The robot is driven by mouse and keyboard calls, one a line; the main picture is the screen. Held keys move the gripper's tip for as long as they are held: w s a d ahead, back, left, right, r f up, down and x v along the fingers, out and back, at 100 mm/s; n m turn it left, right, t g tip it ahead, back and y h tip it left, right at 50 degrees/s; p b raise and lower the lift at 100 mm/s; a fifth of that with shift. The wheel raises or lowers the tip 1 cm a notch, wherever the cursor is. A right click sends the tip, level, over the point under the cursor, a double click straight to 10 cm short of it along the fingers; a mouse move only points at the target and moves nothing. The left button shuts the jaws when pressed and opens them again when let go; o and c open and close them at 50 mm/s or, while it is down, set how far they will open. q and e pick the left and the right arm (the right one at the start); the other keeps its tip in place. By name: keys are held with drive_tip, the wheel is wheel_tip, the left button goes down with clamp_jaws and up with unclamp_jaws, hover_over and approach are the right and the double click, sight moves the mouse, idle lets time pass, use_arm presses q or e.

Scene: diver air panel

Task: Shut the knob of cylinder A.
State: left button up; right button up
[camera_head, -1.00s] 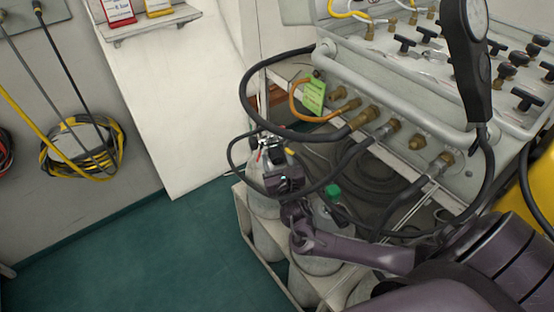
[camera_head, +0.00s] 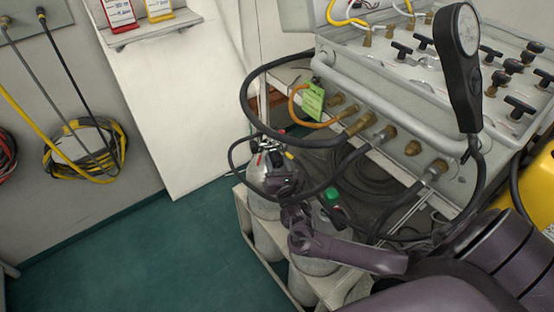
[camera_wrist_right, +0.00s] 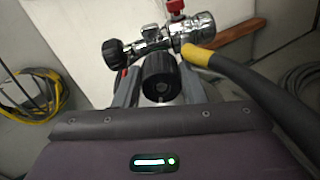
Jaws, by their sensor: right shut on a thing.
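A grey cylinder (camera_head: 262,208) stands in the rack's left corner in the head view; I can read no letter on it. Its chrome valve (camera_wrist_right: 160,42) shows in the right wrist view, with a black ribbed knob (camera_wrist_right: 160,78) facing the camera. My right gripper (camera_wrist_right: 159,84) has one finger on each side of this knob and is shut on it. In the head view my right gripper (camera_head: 283,182) is at the valve and hides part of it. A second black knob (camera_wrist_right: 114,50) sits at the valve's left end. My left gripper is not in view.
A black hose with a yellow collar (camera_wrist_right: 198,56) runs close beside the right finger. A second cylinder with a green cap (camera_head: 332,194) stands next to my wrist. The panel (camera_head: 425,75) with fittings and looping hoses hangs above. A handheld gauge (camera_head: 459,70) is at the right.

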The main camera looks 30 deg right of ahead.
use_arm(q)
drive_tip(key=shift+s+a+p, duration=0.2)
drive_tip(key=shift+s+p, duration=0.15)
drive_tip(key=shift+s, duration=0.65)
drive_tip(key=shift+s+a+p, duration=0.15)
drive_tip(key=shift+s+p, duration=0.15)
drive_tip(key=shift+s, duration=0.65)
use_arm(e)
drive_tip(key=shift+m, duration=1.7)
drive_tip(key=o, duration=1)
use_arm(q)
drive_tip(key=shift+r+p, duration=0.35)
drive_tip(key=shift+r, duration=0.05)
use_arm(e)
drive_tip(key=v, duration=0.7)
drive_tip(key=shift+s, duration=0.45)
